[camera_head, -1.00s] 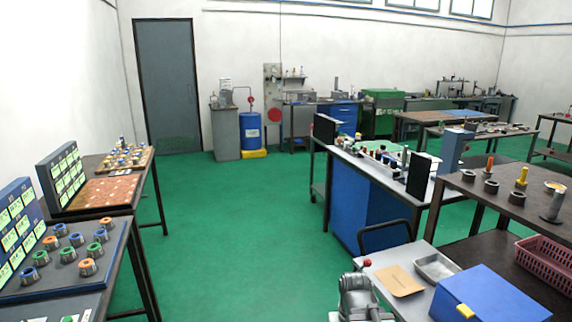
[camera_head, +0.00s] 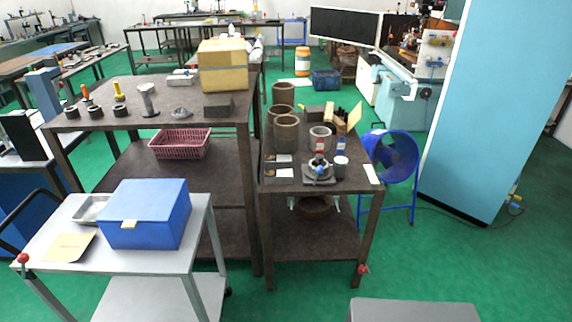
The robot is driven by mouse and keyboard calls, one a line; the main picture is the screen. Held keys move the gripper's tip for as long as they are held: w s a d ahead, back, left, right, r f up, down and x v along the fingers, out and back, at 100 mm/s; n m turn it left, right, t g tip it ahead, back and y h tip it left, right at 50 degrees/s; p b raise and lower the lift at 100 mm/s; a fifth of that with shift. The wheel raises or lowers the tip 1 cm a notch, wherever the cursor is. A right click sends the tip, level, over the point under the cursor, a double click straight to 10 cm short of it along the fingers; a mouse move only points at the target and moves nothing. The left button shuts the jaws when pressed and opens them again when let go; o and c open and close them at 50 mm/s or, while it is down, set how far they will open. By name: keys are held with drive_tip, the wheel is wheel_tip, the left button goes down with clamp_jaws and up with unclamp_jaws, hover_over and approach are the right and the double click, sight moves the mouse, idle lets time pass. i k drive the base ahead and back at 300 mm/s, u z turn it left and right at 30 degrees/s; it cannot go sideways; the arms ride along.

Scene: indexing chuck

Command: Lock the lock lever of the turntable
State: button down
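A small device with a grey base and round top, which looks like the turntable (camera_head: 319,172), stands near the front of a narrow dark table (camera_head: 350,182). It has a small blue part on it, but it is too small here to tell the lock lever or its position. My gripper is not in view.
Several grey cylinders (camera_head: 286,134) stand behind and left of the device. A white-and-blue container (camera_head: 341,166) stands close on its right. A trolley with a blue box (camera_head: 145,213) is at the left, and a blue fan (camera_head: 390,157) at the right.

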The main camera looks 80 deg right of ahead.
sight(319, 169)
drive_tip(key=u, duration=0.2)
drive_tip(key=k, duration=1.9)
drive_tip(key=z, duration=0.7)
drive_tip(key=i, duration=0.7)
